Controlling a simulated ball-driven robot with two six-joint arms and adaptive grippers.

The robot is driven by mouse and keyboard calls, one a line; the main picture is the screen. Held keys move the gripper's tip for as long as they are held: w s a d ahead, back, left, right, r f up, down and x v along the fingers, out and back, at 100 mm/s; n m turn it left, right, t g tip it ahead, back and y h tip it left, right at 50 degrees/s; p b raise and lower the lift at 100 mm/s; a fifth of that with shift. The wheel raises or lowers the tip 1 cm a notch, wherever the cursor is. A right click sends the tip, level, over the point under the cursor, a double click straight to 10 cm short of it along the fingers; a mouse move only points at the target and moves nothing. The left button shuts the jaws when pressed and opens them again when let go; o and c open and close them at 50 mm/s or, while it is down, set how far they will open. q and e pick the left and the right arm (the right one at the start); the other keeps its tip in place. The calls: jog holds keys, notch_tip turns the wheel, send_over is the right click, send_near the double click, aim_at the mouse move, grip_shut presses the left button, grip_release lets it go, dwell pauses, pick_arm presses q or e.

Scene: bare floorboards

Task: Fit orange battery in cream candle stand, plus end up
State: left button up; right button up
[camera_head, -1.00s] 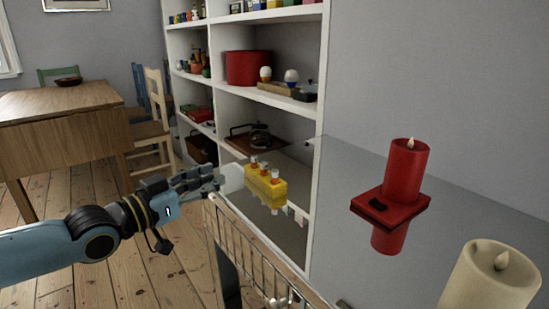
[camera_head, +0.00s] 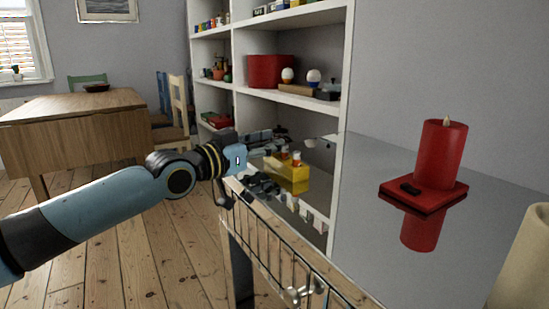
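A yellow block (camera_head: 290,178) stands on the glossy surface, with small upright cylinders (camera_head: 297,158) in its top. They look like batteries, but I cannot tell which is orange or which end is up. My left gripper (camera_head: 281,162) is open beside the block's left side, its fingers spread and partly hiding it. I see nothing held in it. The cream candle (camera_head: 527,262) is cut off by the right edge of the picture, and its stand is out of view. My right gripper is not in view.
A red candle (camera_head: 441,152) stands on a red square base (camera_head: 423,195) on the glossy grey top (camera_head: 365,220). A white shelf unit (camera_head: 343,110) rises behind the block. A wire rack (camera_head: 290,262) runs along the front edge. A wooden table (camera_head: 75,120) stands far left.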

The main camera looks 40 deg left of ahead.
pick_arm(q)
grip_shut()
jog(key=shift+r, duration=0.1)
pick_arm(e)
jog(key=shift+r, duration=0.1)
